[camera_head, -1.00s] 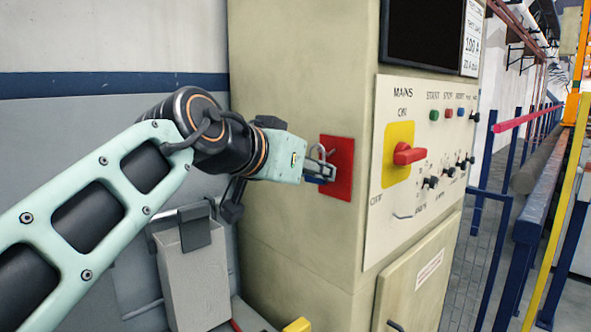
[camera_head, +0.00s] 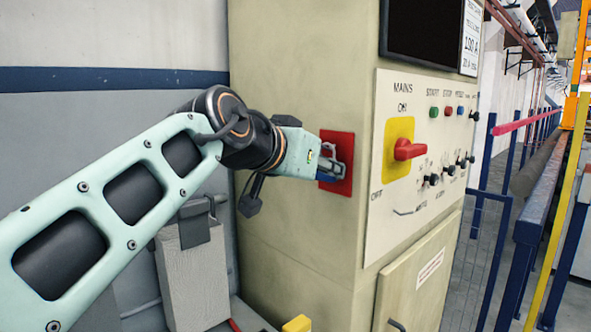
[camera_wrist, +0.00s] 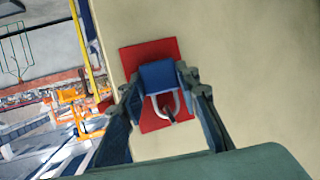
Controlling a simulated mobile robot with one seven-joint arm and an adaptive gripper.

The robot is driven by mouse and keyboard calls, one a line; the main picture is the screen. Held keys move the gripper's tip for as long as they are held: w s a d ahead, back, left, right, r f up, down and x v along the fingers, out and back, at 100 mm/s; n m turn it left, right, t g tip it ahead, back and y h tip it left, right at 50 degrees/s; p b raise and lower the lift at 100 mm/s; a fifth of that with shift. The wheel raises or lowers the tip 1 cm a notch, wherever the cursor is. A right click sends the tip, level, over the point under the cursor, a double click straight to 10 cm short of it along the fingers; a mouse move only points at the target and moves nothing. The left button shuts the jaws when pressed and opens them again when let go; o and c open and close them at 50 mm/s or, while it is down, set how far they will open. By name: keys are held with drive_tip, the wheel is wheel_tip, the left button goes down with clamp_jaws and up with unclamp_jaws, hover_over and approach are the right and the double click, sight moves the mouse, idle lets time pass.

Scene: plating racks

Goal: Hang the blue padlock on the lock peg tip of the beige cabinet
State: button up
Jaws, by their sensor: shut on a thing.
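The blue padlock (camera_head: 325,179) is held between the fingers of my gripper (camera_head: 334,165), in front of the red plate (camera_head: 337,138) on the side of the beige cabinet (camera_head: 300,75). In the wrist view the padlock's blue body (camera_wrist: 158,75) lies between the two fingers of my gripper (camera_wrist: 160,78). Its grey shackle shows below the body, over the red plate (camera_wrist: 135,58). The dark lock peg tip (camera_wrist: 168,113) appears within or in front of the shackle loop. I cannot tell whether the peg passes through it.
The cabinet's front panel (camera_head: 385,225) with a red mains switch (camera_head: 408,149) and several knobs is just right of the plate. A grey box (camera_head: 195,275) stands below my arm. Blue rails (camera_head: 535,215) run along the right.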

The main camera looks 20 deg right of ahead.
drive_tip(key=shift+d+f, duration=0.15)
drive_tip(key=o, duration=1.3)
drive_tip(key=shift+d, duration=0.15)
drive_tip(key=shift+c, duration=0.2)
